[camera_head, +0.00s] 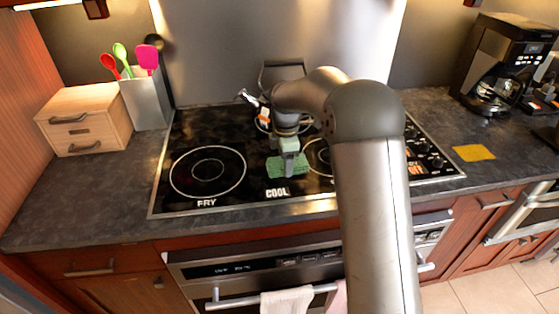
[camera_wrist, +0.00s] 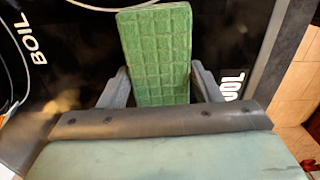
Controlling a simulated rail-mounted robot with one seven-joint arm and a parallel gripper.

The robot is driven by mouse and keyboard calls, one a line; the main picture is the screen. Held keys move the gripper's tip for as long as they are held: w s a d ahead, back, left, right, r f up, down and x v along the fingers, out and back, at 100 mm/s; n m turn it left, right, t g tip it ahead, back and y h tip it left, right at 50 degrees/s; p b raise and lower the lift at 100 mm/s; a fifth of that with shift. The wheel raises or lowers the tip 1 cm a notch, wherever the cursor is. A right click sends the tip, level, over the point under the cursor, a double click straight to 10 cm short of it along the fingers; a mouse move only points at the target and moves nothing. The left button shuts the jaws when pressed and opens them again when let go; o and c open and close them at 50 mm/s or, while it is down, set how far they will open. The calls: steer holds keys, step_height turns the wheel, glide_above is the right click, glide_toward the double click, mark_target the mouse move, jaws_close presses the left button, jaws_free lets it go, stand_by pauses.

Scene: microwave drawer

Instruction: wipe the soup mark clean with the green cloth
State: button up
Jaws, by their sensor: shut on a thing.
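The green cloth (camera_head: 289,167) is a flat, textured pad at the front middle of the black cooktop (camera_head: 218,140), just above the word COOL. My gripper (camera_head: 289,152) points down and is shut on it. In the wrist view the cloth (camera_wrist: 158,55) sticks out between the two grey fingers. It appears to be at the glass surface, but I cannot tell if it presses on it. A blurred brownish patch (camera_wrist: 66,98) shows on the dark glass left of the fingers; I cannot tell whether it is the soup mark or a reflection.
A wooden drawer box (camera_head: 85,118) and a utensil holder (camera_head: 147,100) stand left of the cooktop. A yellow cloth-like square (camera_head: 474,153) lies on the right counter, in front of a coffee maker (camera_head: 500,65). A white towel (camera_head: 287,301) hangs on the oven handle below.

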mark_target(254, 173)
steer(key=shift+w+d, duration=0.1)
steer(key=shift+d, duration=1.05)
steer(key=shift+a, duration=0.15)
steer(key=shift+s+a+p, duration=0.2)
steer(key=shift+a+p, duration=0.05)
steer(key=shift+a, duration=1.65)
steer(key=shift+s+a+p, duration=0.2)
steer(key=shift+a, duration=1.7)
steer(key=shift+s+a+p, duration=0.2)
steer(key=shift+a+p, duration=0.05)
steer(key=shift+a, duration=1.65)
step_height(254, 173, up, 8)
steer(key=p, duration=0.5)
steer(key=shift+p, duration=0.3)
